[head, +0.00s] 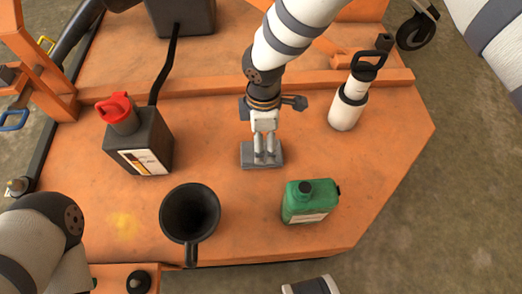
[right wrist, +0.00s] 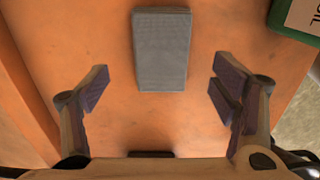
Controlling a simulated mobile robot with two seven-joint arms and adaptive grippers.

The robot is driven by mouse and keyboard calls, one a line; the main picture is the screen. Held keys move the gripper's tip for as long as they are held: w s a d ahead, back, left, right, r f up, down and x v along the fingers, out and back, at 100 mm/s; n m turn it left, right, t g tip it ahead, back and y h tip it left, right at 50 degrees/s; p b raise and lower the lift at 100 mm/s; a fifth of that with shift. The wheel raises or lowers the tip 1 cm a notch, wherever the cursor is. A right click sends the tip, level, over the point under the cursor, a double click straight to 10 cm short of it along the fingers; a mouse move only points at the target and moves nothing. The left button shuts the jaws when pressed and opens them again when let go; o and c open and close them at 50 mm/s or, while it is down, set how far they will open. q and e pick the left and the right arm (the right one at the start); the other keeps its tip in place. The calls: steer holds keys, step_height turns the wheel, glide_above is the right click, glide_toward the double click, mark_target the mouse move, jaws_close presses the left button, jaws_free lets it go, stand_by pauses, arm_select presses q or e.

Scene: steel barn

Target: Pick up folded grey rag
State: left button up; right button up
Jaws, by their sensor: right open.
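The folded grey rag (head: 248,158) lies flat on the orange deck in the middle of the head view, a small rectangular block of cloth. My right gripper (head: 264,157) reaches down from the top and covers part of it. In the right wrist view the rag (right wrist: 161,48) lies upper centre, long side running up the picture. The right fingers (right wrist: 161,78) are spread wide, with nothing between them; the rag lies beyond the tips, in line with the gap. My left gripper is not in view.
A green bottle (head: 304,204) stands right of the rag, a black funnel (head: 189,212) at lower left. A dark can with a red cap (head: 139,143) is on the left, a white-and-black cylinder (head: 346,108) at upper right. Bare deck surrounds the rag.

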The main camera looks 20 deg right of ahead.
steer(key=f+b, duration=0.1)
steer(key=f, duration=0.2)
steer(key=f+b, duration=0.1)
steer(key=f, duration=0.2)
steer(key=shift+a+f, duration=0.2)
steer(key=shift+f, duration=0.1)
steer(key=shift+r, duration=0.2)
steer(key=shift+c, duration=0.6)
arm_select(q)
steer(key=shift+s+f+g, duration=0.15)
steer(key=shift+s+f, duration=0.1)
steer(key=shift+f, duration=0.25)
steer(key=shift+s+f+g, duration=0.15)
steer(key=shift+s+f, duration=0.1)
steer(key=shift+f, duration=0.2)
arm_select(e)
steer(key=c, duration=1.1)
arm_select(q)
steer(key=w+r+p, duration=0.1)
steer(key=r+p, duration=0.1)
steer(key=p, duration=0.1)
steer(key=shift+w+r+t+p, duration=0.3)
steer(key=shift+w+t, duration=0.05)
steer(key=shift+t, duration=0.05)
arm_select(e)
step_height(320, 180, up, 10)
